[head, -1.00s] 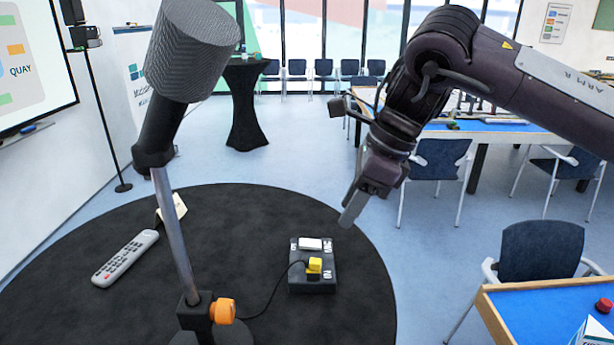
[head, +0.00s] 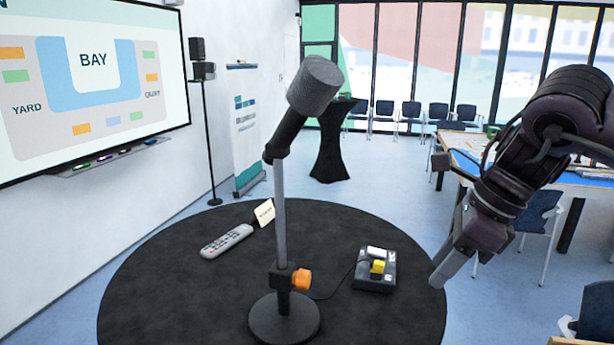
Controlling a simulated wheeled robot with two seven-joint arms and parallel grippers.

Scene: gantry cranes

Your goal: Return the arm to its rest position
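My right arm comes in from the right edge in the head view. Its gripper (head: 442,274) points down and left, over the right edge of the round black table (head: 190,300). I see the fingers nearly edge-on, so I cannot tell whether they are apart or together. Nothing shows held in them. The gripper is to the right of a small black box with a yellow switch (head: 374,284) and appears apart from it. My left arm and gripper are out of view.
A microphone on a stand (head: 280,220) with an orange knob rises from the table. Behind are a draped high table (head: 331,145), chairs and a blue-topped table (head: 590,178). Blue floor between is open.

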